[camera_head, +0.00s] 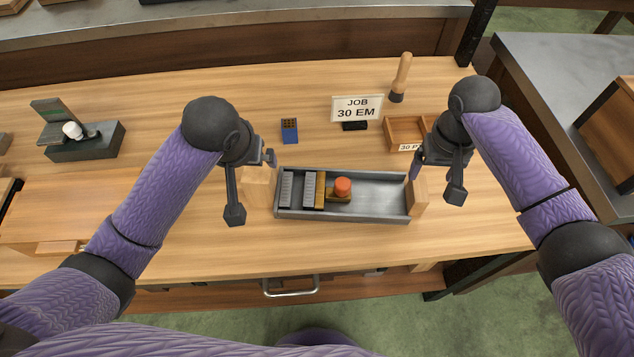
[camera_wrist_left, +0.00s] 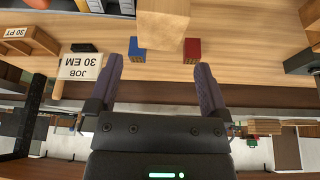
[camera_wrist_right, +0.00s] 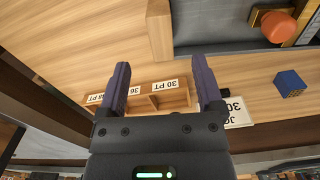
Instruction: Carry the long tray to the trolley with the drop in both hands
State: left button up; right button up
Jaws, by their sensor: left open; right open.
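The long tray (camera_head: 375,190) is grey metal with a wooden block at each end. It lies on the wooden bench and holds grey slabs (camera_head: 308,190) and a brass piece with an orange knob (camera_head: 343,187). My left gripper (camera_head: 252,184) is open by the left end block (camera_head: 258,186); in the left wrist view this block (camera_wrist_left: 163,25) is ahead, between the finger lines. My right gripper (camera_head: 436,178) is open by the right end block (camera_head: 418,197); in the right wrist view that block (camera_wrist_right: 158,28) is ahead of the fingers. I cannot tell which surface is the trolley.
Behind the tray stand a JOB 30 EM sign (camera_head: 357,108), a blue block (camera_head: 289,130), a wooden-handled tool (camera_head: 401,78) and a divided wooden box (camera_head: 402,132). A dark device (camera_head: 82,140) is at the left. A grey-topped surface (camera_head: 560,90) stands right, across a gap.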

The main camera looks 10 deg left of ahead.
aim_at(257, 169)
pick_arm(q)
jog(key=shift+s+r, duration=0.15)
jog(key=shift+s, duration=0.05)
pick_arm(e)
jog(key=shift+s+r, duration=0.15)
jog(key=shift+s, duration=0.05)
pick_arm(q)
jog(key=x, duration=1)
jog(key=shift+w, duration=0.1)
pick_arm(e)
notch_tip(257, 169, down, 10)
pick_arm(q)
jog(key=c, duration=1.1)
pick_arm(e)
jog(key=c, duration=1.1)
pick_arm(q)
grip_shut()
pick_arm(e)
grip_shut()
pick_arm(q)
jog(key=shift+r, duration=0.1)
pick_arm(e)
jog(key=shift+w, duration=0.1)
